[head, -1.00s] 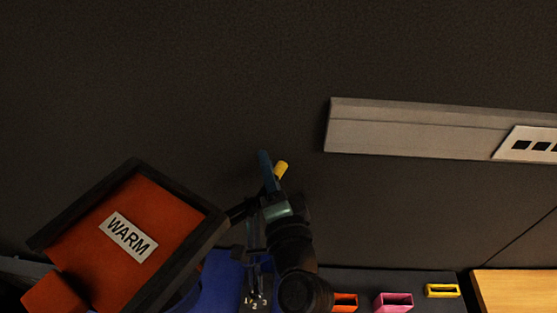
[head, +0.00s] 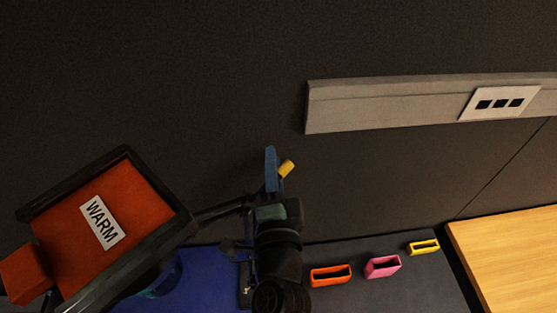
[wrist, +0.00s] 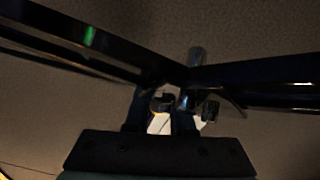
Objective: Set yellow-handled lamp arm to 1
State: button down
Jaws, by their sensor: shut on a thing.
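The lamp has an orange-red head with a dark frame and a WARM label (head: 102,222), at the left of the head view. A dark lamp arm (head: 218,211) runs from it to my gripper (head: 272,196). In the wrist view, dark bars of the lamp arm (wrist: 255,80) meet in front of my gripper (wrist: 162,108). The jaws are closed around a small dark part there, with a little yellow showing. The exact grip point is mostly hidden. The position scale is largely behind my arm.
Small open orange (head: 331,276), pink (head: 383,267) and yellow (head: 423,247) holders stand on the dark surface at right. A blue panel (head: 205,280) lies below the lamp. A wooden top (head: 515,255) is at far right. A grey wall rail (head: 390,107) carries a socket plate (head: 499,102).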

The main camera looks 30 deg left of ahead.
jog(key=shift+f, duration=0.1)
jog(key=c, duration=0.8)
grip_release()
jog(key=shift+o, duration=0.2)
jog(key=shift+s+d, duration=0.1)
jog(key=b+v, duration=0.5)
jog(key=v, duration=0.7)
jog(key=shift+s+b, duration=0.35)
jog(key=shift+s, duration=0.05)
jog(key=shift+d, duration=0.1)
